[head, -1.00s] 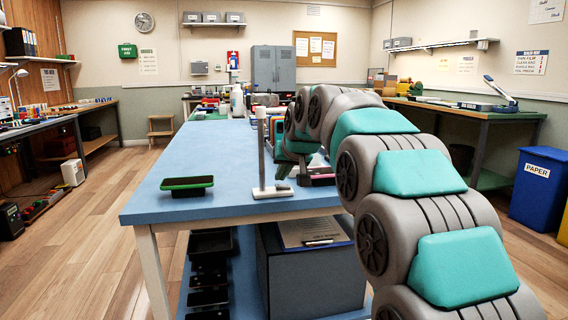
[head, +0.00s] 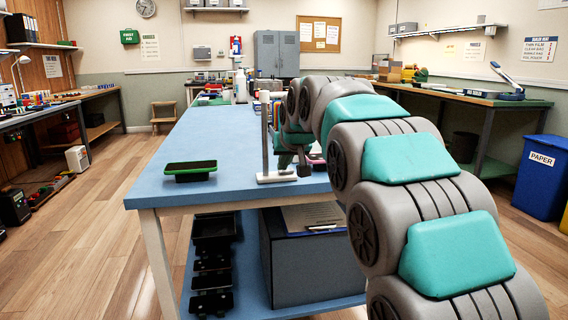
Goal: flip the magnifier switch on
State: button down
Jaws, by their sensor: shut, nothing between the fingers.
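A pale upright post on a flat white base (head: 276,177) stands near the front edge of the blue table. It may be the magnifier's stand; I cannot make out a lens or a switch on it. My gripper (head: 303,170) is small in view, low over the table just right of the post. It looks shut and empty, with its dark tip close to the right end of the base; I cannot tell if they touch. My own arm hides the table to the right and behind.
A green-rimmed black tray (head: 190,171) sits on the blue table (head: 225,145) at the left. Bottles and small items crowd its far end. Black trays (head: 213,262) and a grey box (head: 310,270) are below. A blue paper bin (head: 541,177) stands at the right.

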jog(key=shift+d+f, duration=0.15)
jog(key=shift+w+d, duration=0.2)
jog(key=shift+d, duration=0.45)
jog(key=shift+r, duration=0.7)
jog(key=r+p, duration=0.2)
jog(key=r, duration=0.1)
jog(key=shift+d, duration=0.3)
jog(key=b+v, duration=0.1)
jog(key=v, duration=0.8)
jog(key=shift+s+d+r, duration=0.15)
jog(key=shift+d+r, duration=0.1)
jog(key=shift+d, duration=0.1)
